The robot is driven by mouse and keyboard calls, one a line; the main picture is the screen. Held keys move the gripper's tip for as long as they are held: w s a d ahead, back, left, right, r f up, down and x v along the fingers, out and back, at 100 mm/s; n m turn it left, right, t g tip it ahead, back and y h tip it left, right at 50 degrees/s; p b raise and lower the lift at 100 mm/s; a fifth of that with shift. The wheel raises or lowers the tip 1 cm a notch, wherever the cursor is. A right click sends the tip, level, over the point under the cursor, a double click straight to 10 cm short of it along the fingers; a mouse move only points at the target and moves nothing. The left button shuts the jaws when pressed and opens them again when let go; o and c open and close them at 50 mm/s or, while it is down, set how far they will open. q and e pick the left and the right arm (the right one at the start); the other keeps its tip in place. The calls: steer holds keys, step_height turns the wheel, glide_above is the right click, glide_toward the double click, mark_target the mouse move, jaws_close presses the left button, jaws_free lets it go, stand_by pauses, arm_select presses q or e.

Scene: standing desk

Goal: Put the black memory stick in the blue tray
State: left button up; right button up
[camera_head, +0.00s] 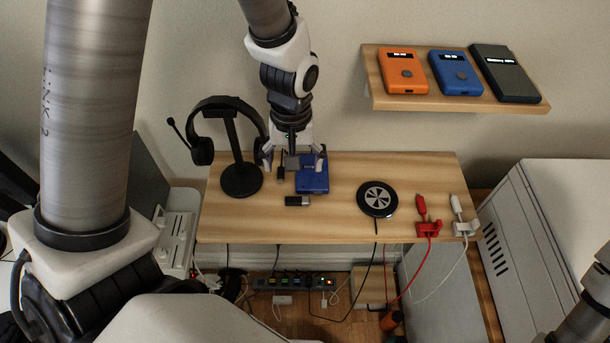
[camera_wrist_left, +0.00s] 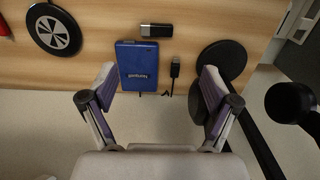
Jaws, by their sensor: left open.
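The black memory stick (camera_head: 297,200) lies flat on the desk, toward the front edge from a flat blue box (camera_head: 312,182) with lettering. In the left wrist view the stick (camera_wrist_left: 156,30), with a metal plug end, lies beyond the blue box (camera_wrist_left: 138,65). The blue box looks like a portable drive; I see no clear blue tray. My left gripper (camera_head: 294,160) is open and empty above the back of the desk. In the left wrist view its fingertips (camera_wrist_left: 158,76) stand on either side of the box and a black cable plug (camera_wrist_left: 175,68). My right gripper is out of view.
A headset on a black stand (camera_head: 241,180) is close left of my left gripper. A round charging pad (camera_head: 377,199), a red cable holder (camera_head: 429,228) and a white one (camera_head: 465,228) are to the right. A shelf (camera_head: 384,101) above holds three devices. The desk's front left is clear.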

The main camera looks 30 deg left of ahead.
arm_select(q)
steer(key=s+d, duration=0.2)
steer(key=d, duration=0.1)
glide_above(297, 200)
steer(key=f, duration=0.7)
steer(key=shift+w+a+p, duration=0.1)
steer(key=shift+a+p, duration=0.2)
steer(key=shift+a, duration=0.05)
steer(key=shift+d+f, duration=0.15)
steer(key=shift+d, duration=0.15)
step_height(297, 200, down, 4)
steer(key=shift+d+f+b, duration=0.1)
steer(key=shift+d+b, duration=0.05)
steer(key=shift+b, duration=0.55)
steer(key=shift+w+a+f, duration=0.1)
steer(key=shift+a+f, duration=0.1)
steer(key=shift+f, duration=0.05)
steer(key=shift+s+d+r, duration=0.2)
steer(key=shift+s+r, duration=0.05)
steer(key=shift+r, duration=0.05)
steer(key=c, duration=0.8)
steer(key=shift+w+a+f, duration=0.1)
steer(key=shift+c, duration=0.5)
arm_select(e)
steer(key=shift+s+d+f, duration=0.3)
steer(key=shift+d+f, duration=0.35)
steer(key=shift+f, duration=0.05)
